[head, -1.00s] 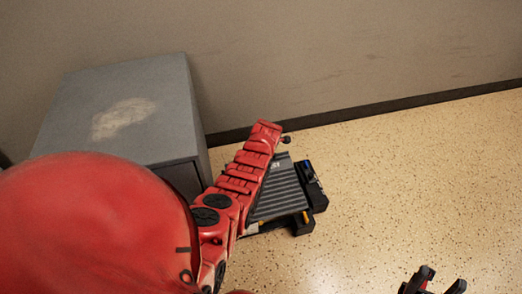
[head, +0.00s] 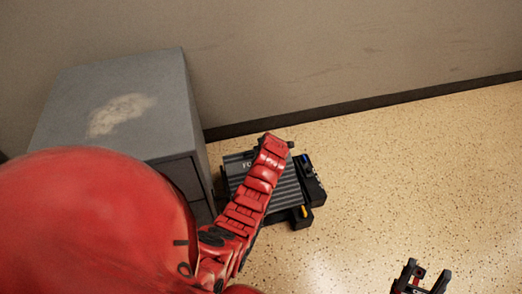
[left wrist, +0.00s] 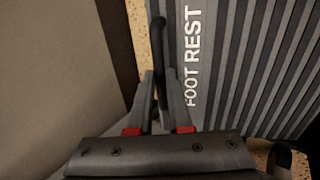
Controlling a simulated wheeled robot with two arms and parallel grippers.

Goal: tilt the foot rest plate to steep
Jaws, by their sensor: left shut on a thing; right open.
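The foot rest plate (head: 289,192) is dark grey and ribbed, low on the floor beside the cabinet. My left arm crosses over it and hides its middle; part of its white lettering shows left of the arm. In the left wrist view the plate (left wrist: 245,70) fills the right side, with "FOOT REST" along its edge. My left gripper (left wrist: 161,78) is shut on a thin black bar (left wrist: 157,38) beside that lettered edge. I cannot tell how the bar joins the plate. In the head view the left fingers are hidden. My right gripper (head: 424,272) is open and empty over bare floor.
A grey cabinet (head: 170,95) with a worn top stands left of the foot rest, close to it. A black side block (head: 311,180) with blue and orange parts borders the plate. The wall with dark skirting (head: 370,103) is behind. The floor at right is clear.

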